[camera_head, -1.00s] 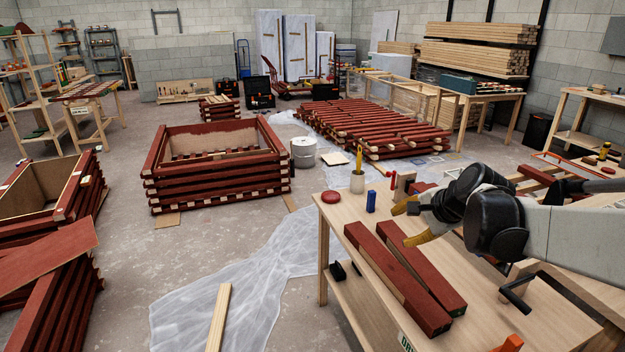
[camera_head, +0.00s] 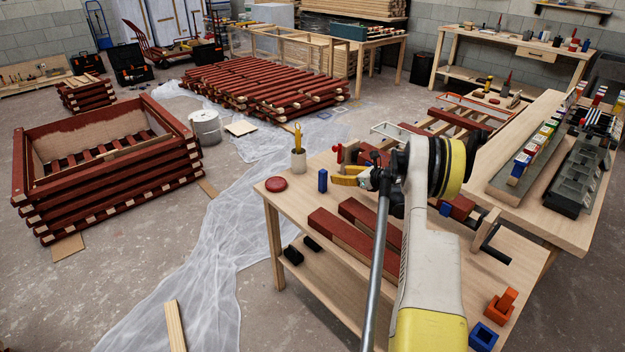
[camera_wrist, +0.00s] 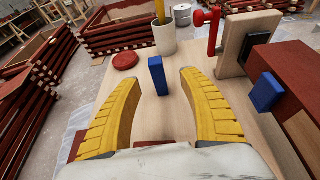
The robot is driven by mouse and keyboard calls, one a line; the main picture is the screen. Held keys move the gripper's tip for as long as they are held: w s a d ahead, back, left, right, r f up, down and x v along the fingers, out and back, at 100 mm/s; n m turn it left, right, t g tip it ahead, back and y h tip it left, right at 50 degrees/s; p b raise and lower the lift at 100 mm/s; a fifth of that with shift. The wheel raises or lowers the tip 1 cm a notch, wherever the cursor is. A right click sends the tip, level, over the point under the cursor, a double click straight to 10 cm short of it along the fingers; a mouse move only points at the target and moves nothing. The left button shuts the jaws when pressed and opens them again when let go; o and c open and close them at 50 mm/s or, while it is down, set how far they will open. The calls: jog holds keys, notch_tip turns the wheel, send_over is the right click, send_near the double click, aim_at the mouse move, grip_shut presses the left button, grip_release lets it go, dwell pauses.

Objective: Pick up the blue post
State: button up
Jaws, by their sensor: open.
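The blue post (camera_head: 323,181) is a small upright block near the far left part of the wooden workbench (camera_head: 290,198). My gripper (camera_head: 343,175) is just to its right in the head view, with yellow fingers. In the wrist view the blue post (camera_wrist: 158,76) stands upright ahead, centred between the two open yellow fingers of my gripper (camera_wrist: 158,100), close to the level of their tips. The fingers appear apart from it and hold nothing.
A red disc (camera_wrist: 125,60) and a white cup (camera_wrist: 163,36) with a yellow item stand beyond the post. A wooden block (camera_wrist: 241,45), a red-handled tool (camera_wrist: 212,25) and another blue piece (camera_wrist: 267,92) are at right. Red battens (camera_head: 345,238) lie nearer on the bench.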

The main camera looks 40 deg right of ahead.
aim_at(326, 173)
jog(key=b+x, duration=0.1)
jog(key=x, duration=0.3)
jog(key=shift+a+f, duration=0.1)
jog(key=shift+f, duration=0.05)
jog(key=b+x, duration=0.1)
jog(key=x, duration=0.2)
jog(key=b+x, duration=0.1)
jog(key=x, duration=0.1)
jog(key=shift+w+a+b, duration=0.3)
jog(key=shift+a, duration=0.05)
jog(key=shift+s, duration=0.1)
grip_shut()
